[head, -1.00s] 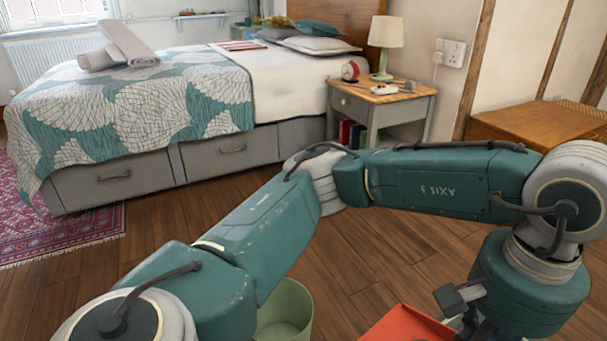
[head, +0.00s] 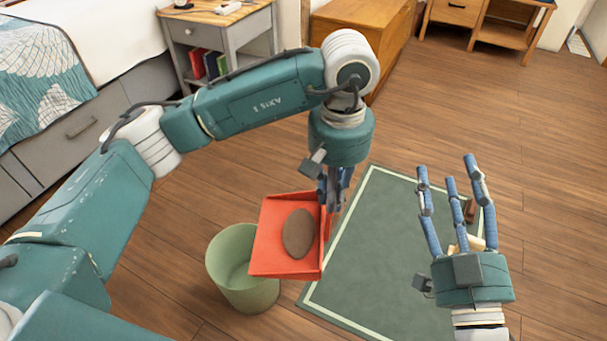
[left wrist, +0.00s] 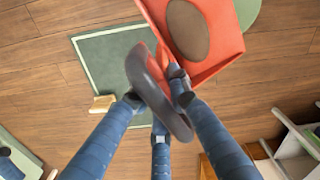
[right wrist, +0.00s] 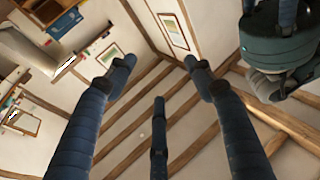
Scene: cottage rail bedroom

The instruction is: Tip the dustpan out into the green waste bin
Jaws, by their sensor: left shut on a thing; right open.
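The red dustpan (head: 266,252) is in the head view, with a flat brown oval patch of dirt (head: 298,233) on it. My left gripper (head: 334,192) is shut on the dustpan's handle, which also shows in the left wrist view (left wrist: 160,95). The dustpan is held above the floor, its left edge beside and partly over the rim of the green waste bin (head: 228,245). The part of the bin's inside that shows looks empty. My right gripper (head: 455,185) is open and empty, fingers pointing up, above the green mat's right side.
A green mat (head: 375,250) with a pale border lies on the wooden floor. A small wooden-looking item (left wrist: 101,104) lies at its edge. The bed (head: 60,110), bedside table (head: 222,35) and wooden chest (head: 365,35) stand behind. The floor at right is clear.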

